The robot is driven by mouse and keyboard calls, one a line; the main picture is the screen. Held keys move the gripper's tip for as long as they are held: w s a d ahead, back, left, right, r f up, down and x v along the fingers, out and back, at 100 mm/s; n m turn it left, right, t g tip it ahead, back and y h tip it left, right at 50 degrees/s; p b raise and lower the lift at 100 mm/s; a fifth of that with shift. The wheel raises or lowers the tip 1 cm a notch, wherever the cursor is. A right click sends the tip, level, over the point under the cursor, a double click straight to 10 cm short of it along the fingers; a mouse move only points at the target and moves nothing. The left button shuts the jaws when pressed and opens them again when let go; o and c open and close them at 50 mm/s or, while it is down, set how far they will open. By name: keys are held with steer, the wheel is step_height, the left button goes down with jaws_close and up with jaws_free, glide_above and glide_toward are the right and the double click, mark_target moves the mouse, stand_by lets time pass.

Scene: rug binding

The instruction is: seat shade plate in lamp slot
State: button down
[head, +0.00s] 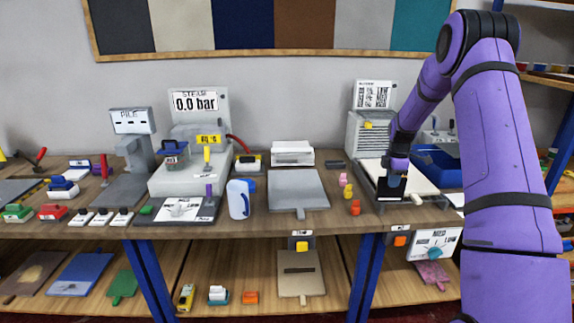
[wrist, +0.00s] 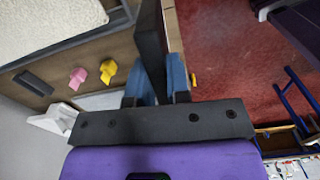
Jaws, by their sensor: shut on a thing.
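My gripper (head: 396,180) is at the right part of the bench, over the front of a pale-topped press bed. In the wrist view my gripper (wrist: 158,86) has its blue fingertips closed on both sides of a thin dark plate (wrist: 150,42), which I take to be the shade plate. The plate also shows as a black piece (head: 390,190) below my gripper in the head view. I cannot tell whether it touches the bed. No lamp slot can be identified for certain; a board with a dark slot (head: 299,271) lies on the lower shelf.
Pink and orange pegs (head: 355,207) stand left of my gripper. A grey board (head: 297,189) lies farther left. A blue bin (head: 436,165) is behind my arm. A steam unit (head: 195,165) and several small tools fill the left bench. Red floor (wrist: 225,60) shows beyond the bench edge.

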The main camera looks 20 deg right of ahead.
steer(key=s+a+f+m, duration=0.2)
steer(key=a+f+m, duration=0.2)
steer(key=a, duration=0.6)
steer(key=s+a+f+m, duration=0.2)
steer(key=a+f+m, duration=0.2)
steer(key=a, duration=0.6)
steer(key=s+a+f+m, duration=0.2)
steer(key=a+f+m, duration=0.2)
steer(key=a, duration=0.6)
steer(key=shift+f+m, duration=0.25)
steer(key=shift+m, duration=0.75)
steer(key=shift+s+a, duration=0.1)
steer(key=shift+a, duration=0.05)
